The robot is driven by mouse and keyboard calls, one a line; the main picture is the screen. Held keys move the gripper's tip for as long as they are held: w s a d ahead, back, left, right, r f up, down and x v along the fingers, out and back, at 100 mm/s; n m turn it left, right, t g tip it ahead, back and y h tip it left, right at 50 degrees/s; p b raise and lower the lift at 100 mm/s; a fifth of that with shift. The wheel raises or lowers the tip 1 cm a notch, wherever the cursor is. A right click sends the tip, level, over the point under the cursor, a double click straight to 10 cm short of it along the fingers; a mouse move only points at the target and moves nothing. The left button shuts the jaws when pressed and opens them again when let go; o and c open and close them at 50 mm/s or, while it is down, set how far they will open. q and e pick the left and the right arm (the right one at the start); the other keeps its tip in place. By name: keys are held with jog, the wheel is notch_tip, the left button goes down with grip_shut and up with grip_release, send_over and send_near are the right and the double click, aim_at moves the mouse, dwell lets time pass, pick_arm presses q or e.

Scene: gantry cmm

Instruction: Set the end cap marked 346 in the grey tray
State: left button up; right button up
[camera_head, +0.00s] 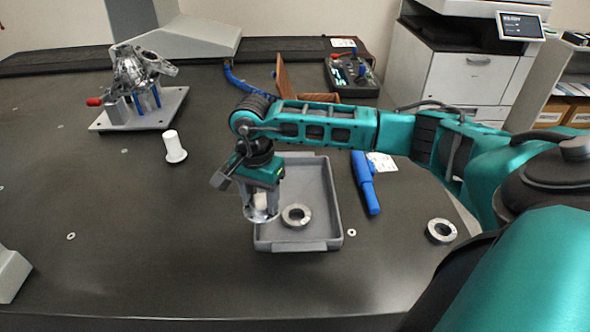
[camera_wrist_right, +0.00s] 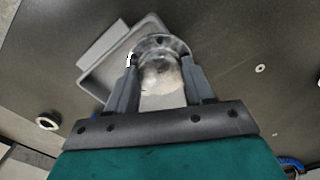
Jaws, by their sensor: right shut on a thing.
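My right gripper (camera_head: 262,200) is shut on a pale end cap (camera_head: 262,214) with a round flange at its lower end. It holds the cap over the left side of the grey tray (camera_head: 333,200). I cannot tell from the views whether the flange touches the tray. In the right wrist view the fingers (camera_wrist_right: 160,88) grip the cap's body, and its flange (camera_wrist_right: 160,43) shows beyond them, with the tray (camera_wrist_right: 98,68) behind. No number is legible on the cap. A metal ring (camera_head: 296,216) lies in the tray, right of the held cap. My left gripper is not in view.
A white flanged piece (camera_head: 174,147) stands on the dark table left of the tray. A blue tool (camera_head: 366,183) lies right of the tray; another ring (camera_head: 441,231) lies further right. A metal casting on a plate (camera_head: 140,110) stands back left. The front left table is mostly clear.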

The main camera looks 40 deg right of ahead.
jog(key=w+d+r+m+b, duration=0.35)
jog(key=d+r+m, duration=0.25)
jog(key=d+m, duration=0.65)
notch_tip(320, 180, up, 5)
jog(key=m+b, duration=0.2)
jog(key=m, duration=1.5)
send_over(307, 193)
jog(key=shift+n, duration=0.25)
notch_tip(307, 193, down, 20)
jog(key=b, duration=0.3)
jog(key=shift+w+r+b, duration=0.1)
jog(key=shift+r+b, duration=0.05)
jog(key=shift+b, duration=0.25)
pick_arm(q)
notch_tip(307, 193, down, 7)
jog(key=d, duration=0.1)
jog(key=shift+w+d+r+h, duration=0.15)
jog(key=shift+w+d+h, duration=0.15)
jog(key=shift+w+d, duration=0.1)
pick_arm(e)
jog(key=o, duration=1.2)
